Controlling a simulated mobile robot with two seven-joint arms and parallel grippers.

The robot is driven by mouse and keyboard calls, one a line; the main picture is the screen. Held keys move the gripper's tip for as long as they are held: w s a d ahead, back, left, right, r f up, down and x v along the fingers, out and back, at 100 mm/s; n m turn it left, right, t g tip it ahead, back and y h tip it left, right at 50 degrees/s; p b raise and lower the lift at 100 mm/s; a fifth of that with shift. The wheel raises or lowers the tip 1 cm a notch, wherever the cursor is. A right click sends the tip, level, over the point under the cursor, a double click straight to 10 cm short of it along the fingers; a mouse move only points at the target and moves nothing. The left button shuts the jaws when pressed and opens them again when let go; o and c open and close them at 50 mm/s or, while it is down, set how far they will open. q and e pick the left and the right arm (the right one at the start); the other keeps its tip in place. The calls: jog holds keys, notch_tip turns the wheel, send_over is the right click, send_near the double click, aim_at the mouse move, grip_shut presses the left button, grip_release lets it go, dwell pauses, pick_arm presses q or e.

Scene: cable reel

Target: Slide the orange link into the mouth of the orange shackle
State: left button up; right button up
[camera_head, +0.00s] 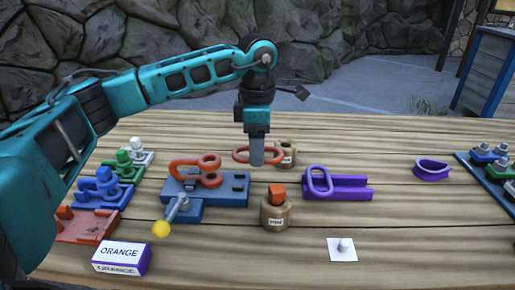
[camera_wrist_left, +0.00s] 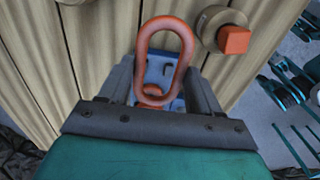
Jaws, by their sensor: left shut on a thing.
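The orange link (camera_head: 239,156) is an oval ring held by my left gripper (camera_head: 257,162), which points down above the table. In the left wrist view, the link (camera_wrist_left: 144,45) sticks out beyond the fingers of the left gripper (camera_wrist_left: 160,85), which are shut on its near end. The orange shackle (camera_head: 185,173) lies on a blue base (camera_head: 232,198), to the left of the gripper. The link looks higher than the shackle and apart from it. The blue base also shows through the link in the wrist view (camera_wrist_left: 168,70). My right gripper is not in view.
A tan weight with an orange cube (camera_head: 277,191) stands right of the base; another tan cylinder (camera_head: 288,155) is behind. A purple fixture (camera_head: 347,187) is further right. The table's right front is mostly clear.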

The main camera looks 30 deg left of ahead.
pick_arm(q)
jog(key=shift+f+b, duration=2.1)
jog(key=shift+f, duration=0.7)
jog(key=shift+a+r, duration=0.1)
jog(key=shift+a, duration=0.1)
jog(key=shift+s+a, duration=0.3)
jog(key=shift+a, duration=0.15)
jog(key=shift+s+a, duration=0.4)
jog(key=shift+a, duration=0.2)
jog(key=shift+s+a, duration=0.35)
jog(key=shift+a, duration=0.2)
jog(key=shift+s+a, duration=0.3)
jog(key=shift+a, duration=0.25)
jog(key=shift+s+a, duration=0.5)
jog(key=shift+a, duration=0.3)
jog(key=shift+s+a, duration=0.2)
jog(key=shift+a, duration=0.1)
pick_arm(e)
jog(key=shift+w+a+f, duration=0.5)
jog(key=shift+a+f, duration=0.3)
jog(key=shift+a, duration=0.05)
